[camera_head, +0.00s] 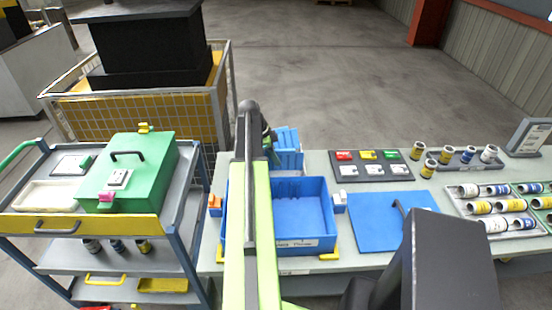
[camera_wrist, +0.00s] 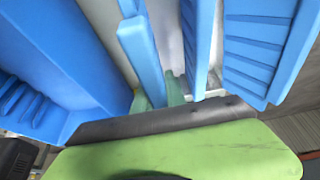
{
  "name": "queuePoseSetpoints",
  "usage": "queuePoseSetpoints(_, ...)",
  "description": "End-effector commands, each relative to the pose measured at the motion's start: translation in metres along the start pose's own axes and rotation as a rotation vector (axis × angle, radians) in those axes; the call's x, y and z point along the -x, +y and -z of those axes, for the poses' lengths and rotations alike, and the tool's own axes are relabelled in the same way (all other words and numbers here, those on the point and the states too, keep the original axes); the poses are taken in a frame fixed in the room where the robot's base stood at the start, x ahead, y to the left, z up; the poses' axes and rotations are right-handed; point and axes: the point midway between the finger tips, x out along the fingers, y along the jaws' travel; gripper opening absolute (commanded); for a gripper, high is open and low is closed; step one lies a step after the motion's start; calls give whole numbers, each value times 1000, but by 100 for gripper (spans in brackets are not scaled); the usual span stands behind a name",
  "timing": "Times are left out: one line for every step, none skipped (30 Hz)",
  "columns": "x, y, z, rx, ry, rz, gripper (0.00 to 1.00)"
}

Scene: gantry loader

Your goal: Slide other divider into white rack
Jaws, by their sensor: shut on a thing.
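My gripper (camera_wrist: 160,95) shows at the lower middle of the wrist view, its greenish fingers shut on a blue divider (camera_wrist: 141,55). A second upright blue slab (camera_wrist: 197,45) stands just to the right, apart from the held one. A pale surface (camera_wrist: 170,35), perhaps the white rack, shows between them; its slots cannot be made out. A ribbed blue panel (camera_wrist: 258,50) is farther right. In the head view my arm hides most of the gripper, close to a ribbed blue part (camera_head: 288,150) at the table's back edge. Whether the held divider touches the rack is unclear.
A blue bin (camera_head: 298,212) stands on the table in front, its wall (camera_wrist: 60,50) filling the left of the wrist view. A blue lid (camera_head: 375,235), a tray of coloured blocks (camera_head: 371,172) and jar trays (camera_head: 503,226) lie right. A cart with a green case (camera_head: 150,180) stands left.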

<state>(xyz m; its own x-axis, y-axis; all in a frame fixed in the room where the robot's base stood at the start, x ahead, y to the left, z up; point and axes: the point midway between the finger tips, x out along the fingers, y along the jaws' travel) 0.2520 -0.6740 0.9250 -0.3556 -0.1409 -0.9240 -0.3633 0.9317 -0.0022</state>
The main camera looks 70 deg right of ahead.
Motion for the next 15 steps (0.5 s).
queuePoseSetpoints(-4, 0, -1, 0, 0, 0, 0)
queuePoseSetpoints(-4, 0, -2, 0, 0, 0, 0)
queuePoseSetpoints(-6, 0, -2, 0, 0, 0, 0)
queuePoseSetpoints(-7, 0, -3, 0, 0, 0, 0)
queuePoseSetpoints(-8, 0, -3, 0, 0, 0, 0)
queuePoseSetpoints(-9, 0, -4, 0, 0, 0, 0)
queuePoseSetpoints(-10, 0, -4, 0, 0, 0, 0)
queuePoseSetpoints(-11, 0, -4, 0, 0, 0, 0)
queuePoseSetpoints(-12, 0, -5, 0, 0, 0, 0)
queuePoseSetpoints(-13, 0, -5, 0, 0, 0, 0)
queuePoseSetpoints(-14, 0, -6, 0, 0, 0, 0)
queuePoseSetpoints(-16, 0, -6, 0, 0, 0, 0)
queuePoseSetpoints(-16, 0, -6, 0, 0, 0, 0)
queuePoseSetpoints(-18, 0, -7, 0, 0, 0, 0)
queuePoseSetpoints(-19, 0, -7, 0, 0, 0, 0)
